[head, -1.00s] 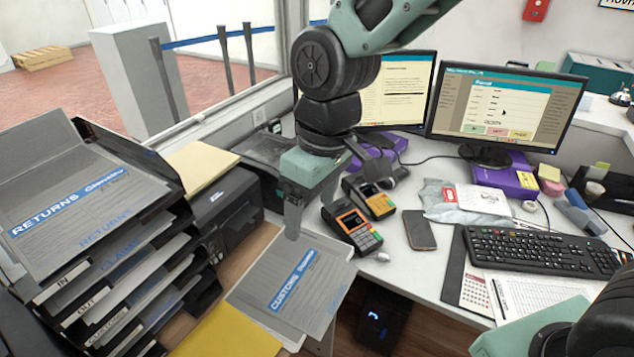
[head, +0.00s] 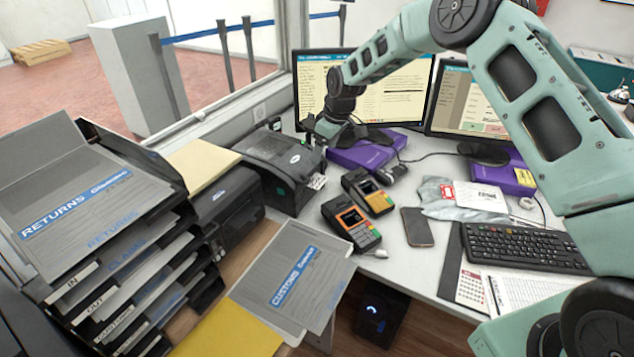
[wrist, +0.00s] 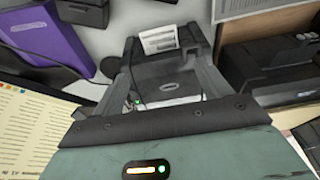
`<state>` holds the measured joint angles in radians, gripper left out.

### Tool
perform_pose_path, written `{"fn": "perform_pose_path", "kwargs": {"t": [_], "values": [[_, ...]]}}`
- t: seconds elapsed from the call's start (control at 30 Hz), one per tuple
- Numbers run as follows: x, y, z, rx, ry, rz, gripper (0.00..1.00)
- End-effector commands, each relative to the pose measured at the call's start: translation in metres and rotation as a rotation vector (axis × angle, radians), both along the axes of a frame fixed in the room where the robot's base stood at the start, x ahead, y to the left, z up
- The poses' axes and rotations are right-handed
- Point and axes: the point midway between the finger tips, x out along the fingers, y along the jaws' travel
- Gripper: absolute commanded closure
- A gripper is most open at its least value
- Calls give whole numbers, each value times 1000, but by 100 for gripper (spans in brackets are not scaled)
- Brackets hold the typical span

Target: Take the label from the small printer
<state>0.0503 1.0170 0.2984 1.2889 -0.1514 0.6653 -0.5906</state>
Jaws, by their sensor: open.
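The small printer (head: 285,165) is a dark box on the counter, left of the monitors. A white printed label (head: 317,182) sticks out of its front. In the wrist view the printer (wrist: 168,75) lies ahead between my fingers, with the label (wrist: 159,39) at its far side. My gripper (head: 318,128) is behind the printer in the head view, beside the left monitor. The gripper (wrist: 160,62) is open and empty, its fingers spread on either side of the printer in the picture. The label is apart from both fingers. The exact height above the printer is hard to tell.
Card terminals (head: 350,222) stand in front of the printer, and a larger black printer (head: 228,208) to its left. Purple boxes (head: 368,150) lie beneath the monitors. Document trays (head: 120,260) fill the left side. A phone (head: 417,227) lies on the counter.

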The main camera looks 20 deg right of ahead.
Motion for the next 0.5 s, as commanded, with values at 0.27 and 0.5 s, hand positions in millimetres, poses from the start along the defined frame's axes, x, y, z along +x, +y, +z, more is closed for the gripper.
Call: {"fn": "perform_pose_path", "kwargs": {"t": [0.27, 0.5], "values": [[0, 1, -35, 0, 2, -1, 24], [1, 2, -62, 0, 3, 0, 24]]}}
